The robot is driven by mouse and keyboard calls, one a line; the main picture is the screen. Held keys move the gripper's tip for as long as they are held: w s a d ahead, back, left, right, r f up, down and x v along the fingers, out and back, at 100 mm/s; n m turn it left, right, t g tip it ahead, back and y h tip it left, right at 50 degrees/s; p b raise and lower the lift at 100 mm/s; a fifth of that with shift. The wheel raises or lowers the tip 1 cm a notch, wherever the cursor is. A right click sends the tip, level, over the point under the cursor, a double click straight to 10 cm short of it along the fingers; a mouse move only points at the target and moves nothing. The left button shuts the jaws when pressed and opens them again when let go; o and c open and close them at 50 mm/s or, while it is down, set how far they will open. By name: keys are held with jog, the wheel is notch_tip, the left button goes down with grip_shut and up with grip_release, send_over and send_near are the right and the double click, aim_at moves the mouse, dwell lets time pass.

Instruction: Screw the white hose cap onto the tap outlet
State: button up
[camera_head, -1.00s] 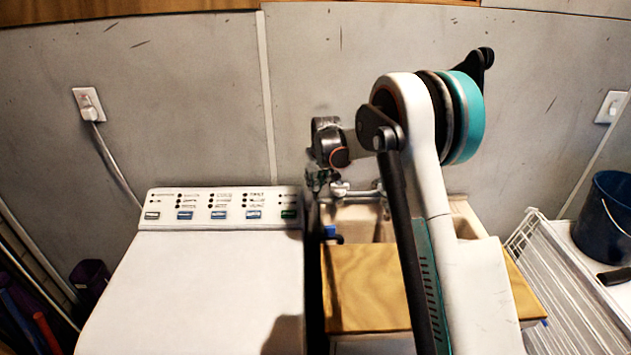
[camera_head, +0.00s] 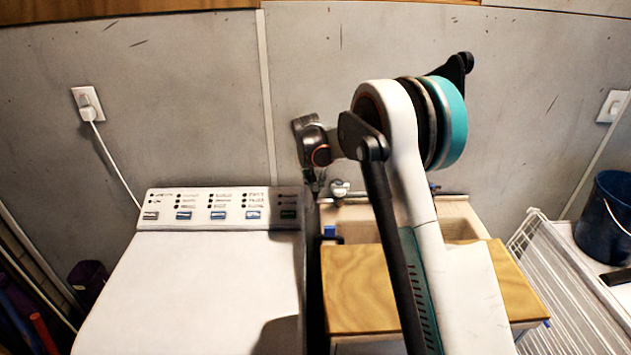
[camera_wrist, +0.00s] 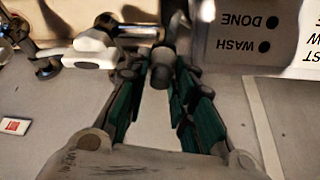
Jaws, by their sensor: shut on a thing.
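In the wrist view my gripper (camera_wrist: 162,85) has its green-lined fingers closed at the tips around a small grey cylindrical piece (camera_wrist: 160,62). I cannot tell whether this is the hose cap; no clearly white cap shows in the fingers. The tap (camera_head: 340,188) is on the wall above the sink, just right of my gripper (camera_head: 313,182) in the head view. In the wrist view the tap's white part (camera_wrist: 88,54) and metal pipework lie left of the fingers, apart from them. The fingertips are small and dark in the head view.
The washing machine's control panel (camera_head: 220,207) is close beside my gripper; its corner shows in the wrist view (camera_wrist: 248,40). A wooden board (camera_head: 365,290) covers the front of the sink (camera_head: 455,218). A wire rack (camera_head: 550,270) and a dark bucket (camera_head: 607,218) stand right.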

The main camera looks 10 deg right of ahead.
jog(key=m, duration=0.2)
jog(key=m+g+h, duration=0.1)
jog(key=m, duration=0.2)
jog(key=shift+h, duration=0.3)
jog(key=o, duration=1.1)
jog(key=v, duration=1.2)
jog(key=shift+w, duration=0.15)
jog(key=shift+w+d+r+b+x, duration=0.15)
jog(key=shift+b+x, duration=0.4)
jog(key=shift+x, duration=0.75)
jog(key=shift+w+d+r+b+x, duration=0.15)
jog(key=shift+d+b+x, duration=0.3)
jog(key=shift+x, duration=0.9)
jog(key=shift+w+d+r+b+x, duration=0.1)
jog(key=shift+b+x, duration=0.55)
jog(key=shift+x, duration=0.65)
jog(key=shift+f, duration=0.1)
